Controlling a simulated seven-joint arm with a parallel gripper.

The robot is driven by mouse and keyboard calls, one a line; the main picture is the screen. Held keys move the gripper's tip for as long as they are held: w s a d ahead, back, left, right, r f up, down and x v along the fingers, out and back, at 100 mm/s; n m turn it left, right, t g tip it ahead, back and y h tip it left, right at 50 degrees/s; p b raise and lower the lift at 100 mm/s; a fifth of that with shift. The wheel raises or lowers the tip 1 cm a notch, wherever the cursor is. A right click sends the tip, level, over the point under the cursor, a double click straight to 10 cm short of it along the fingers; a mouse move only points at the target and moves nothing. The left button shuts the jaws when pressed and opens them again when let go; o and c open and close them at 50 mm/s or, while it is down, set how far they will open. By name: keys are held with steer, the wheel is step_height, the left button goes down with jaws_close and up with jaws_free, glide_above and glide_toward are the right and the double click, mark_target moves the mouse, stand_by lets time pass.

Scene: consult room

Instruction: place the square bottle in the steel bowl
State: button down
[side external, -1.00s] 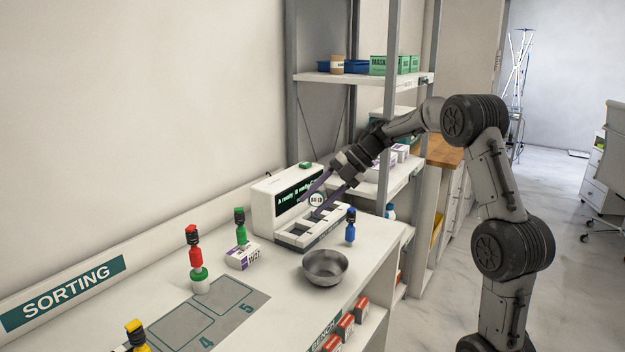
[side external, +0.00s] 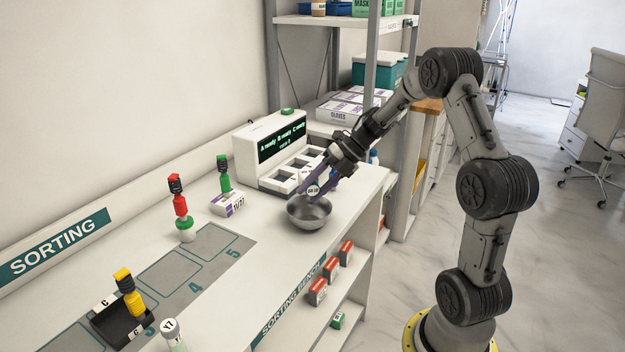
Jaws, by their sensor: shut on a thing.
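The steel bowl (side external: 309,216) stands on the white bench in front of the machine with the lit display. My gripper (side external: 312,188) points down over the bowl, its purple fingers shut on the square bottle (side external: 313,191). The bottle is small, with a white label, and shows between the fingers just over the bowl's far rim. The fingers hide much of it, and I cannot tell whether it touches the bowl.
The machine (side external: 272,150) with open slots stands behind the bowl. A white carton (side external: 227,203), a green bottle (side external: 223,177) and a red bottle (side external: 180,205) stand to the left. A yellow bottle (side external: 131,299) is in a black tray (side external: 108,325). The numbered mat has bare squares.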

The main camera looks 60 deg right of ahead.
glide_toward(299, 224)
steer(key=shift+d+x, duration=0.15)
steer(key=shift+x, duration=1.05)
steer(key=shift+d+x, duration=0.1)
steer(key=shift+x, duration=1.15)
steer(key=shift+w+f, duration=0.1)
steer(key=shift+w, duration=0.05)
steer(key=shift+c, duration=1.7)
jaws_free()
steer(key=shift+r, duration=3.5)
steer(key=shift+a, duration=0.1)
